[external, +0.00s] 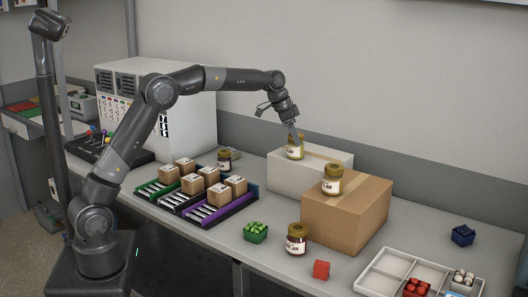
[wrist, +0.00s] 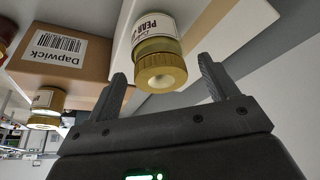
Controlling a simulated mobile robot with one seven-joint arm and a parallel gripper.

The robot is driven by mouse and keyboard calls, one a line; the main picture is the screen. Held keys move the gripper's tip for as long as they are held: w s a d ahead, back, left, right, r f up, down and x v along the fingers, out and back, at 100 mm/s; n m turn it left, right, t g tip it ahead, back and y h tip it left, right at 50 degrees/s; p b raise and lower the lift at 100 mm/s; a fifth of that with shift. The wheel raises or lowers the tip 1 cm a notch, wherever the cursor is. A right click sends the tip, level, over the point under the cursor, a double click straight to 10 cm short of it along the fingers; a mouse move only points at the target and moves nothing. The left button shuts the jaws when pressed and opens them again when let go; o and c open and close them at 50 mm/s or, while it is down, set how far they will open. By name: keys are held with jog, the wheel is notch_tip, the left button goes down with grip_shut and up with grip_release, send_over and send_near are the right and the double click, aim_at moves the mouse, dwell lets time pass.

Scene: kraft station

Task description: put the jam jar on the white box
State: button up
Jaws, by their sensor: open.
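A jam jar (external: 295,148) with a gold lid and white label stands upright on the white box (external: 284,176), near its left end. In the wrist view, the jar (wrist: 158,55) has a label that reads "PEAR". My gripper (external: 291,129) is right above this jar. In the wrist view, my gripper (wrist: 165,80) is open, with the lid in front of and roughly between its fingertips, and nothing is held. Another gold-lidded jar (external: 332,180) stands on the brown box. A dark red jar (external: 296,240) stands on the table in front.
The brown cardboard box (external: 345,215) stands against the white box's front right. A small dark jar (external: 224,160) stands behind the trays of small cartons (external: 193,184).

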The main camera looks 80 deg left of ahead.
jog(key=v, duration=0.8)
jog(key=shift+r, duration=0.25)
jog(key=s+d+r, duration=0.2)
jog(key=s+d, duration=0.6)
jog(key=d, duration=0.2)
jog(key=s+d+r, duration=0.2)
jog(key=s+d, duration=0.6)
jog(key=d, duration=0.2)
jog(key=s+d+f, duration=0.3)
jog(key=s+f, duration=0.1)
jog(key=s, duration=0.3)
jog(key=s+d+f, duration=0.3)
jog(key=s+f, duration=0.1)
jog(key=s, duration=0.4)
jog(key=s+d+f+n+t, duration=0.1)
jog(key=s+d+f, duration=0.3)
jog(key=s, duration=0.4)
jog(key=shift+s, duration=0.2)
